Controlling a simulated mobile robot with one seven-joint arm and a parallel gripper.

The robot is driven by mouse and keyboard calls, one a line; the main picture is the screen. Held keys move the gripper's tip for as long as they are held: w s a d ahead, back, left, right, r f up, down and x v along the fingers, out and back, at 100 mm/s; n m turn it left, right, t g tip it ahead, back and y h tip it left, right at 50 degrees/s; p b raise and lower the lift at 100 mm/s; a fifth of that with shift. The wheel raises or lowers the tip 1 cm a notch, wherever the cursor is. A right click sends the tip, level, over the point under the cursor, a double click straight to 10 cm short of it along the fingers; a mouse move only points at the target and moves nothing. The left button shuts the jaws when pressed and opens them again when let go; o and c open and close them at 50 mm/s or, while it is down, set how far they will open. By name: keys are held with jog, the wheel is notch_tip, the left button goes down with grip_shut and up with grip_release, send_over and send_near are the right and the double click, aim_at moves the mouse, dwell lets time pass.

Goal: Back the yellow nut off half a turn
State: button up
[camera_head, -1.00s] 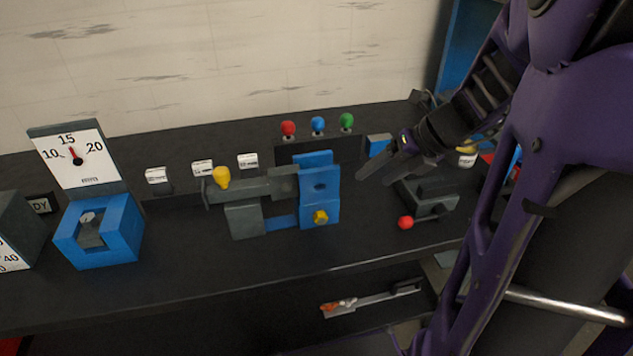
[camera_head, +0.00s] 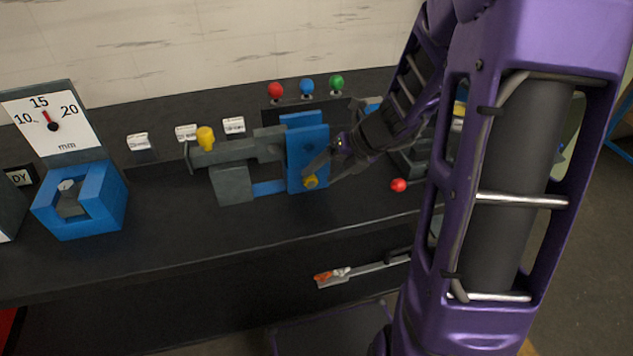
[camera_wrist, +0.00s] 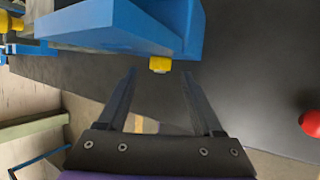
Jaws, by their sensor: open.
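The yellow nut (camera_head: 310,182) sits low on the front of the upright blue plate (camera_head: 307,150) of the grey and blue fixture. In the wrist view the nut (camera_wrist: 160,64) shows at the edge of the blue plate (camera_wrist: 125,25), beyond and roughly between my fingertips. My gripper (camera_head: 316,172) is at the plate's right side, close to the nut. In the wrist view my gripper (camera_wrist: 160,80) has its two fingers spread apart with nothing between them. Whether a finger touches the plate or nut is not clear.
A yellow knob (camera_head: 206,138) tops the fixture's left end. Red, blue and green knobs (camera_head: 307,87) stand behind. A red ball (camera_head: 398,185) is to the right. A blue block (camera_head: 80,205) and dial gauge (camera_head: 50,122) are left. The bench front is clear.

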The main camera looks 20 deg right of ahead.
aim_at(314, 179)
jog(key=shift+b+x, duration=0.3)
jog(key=shift+x, duration=1.25)
grip_shut()
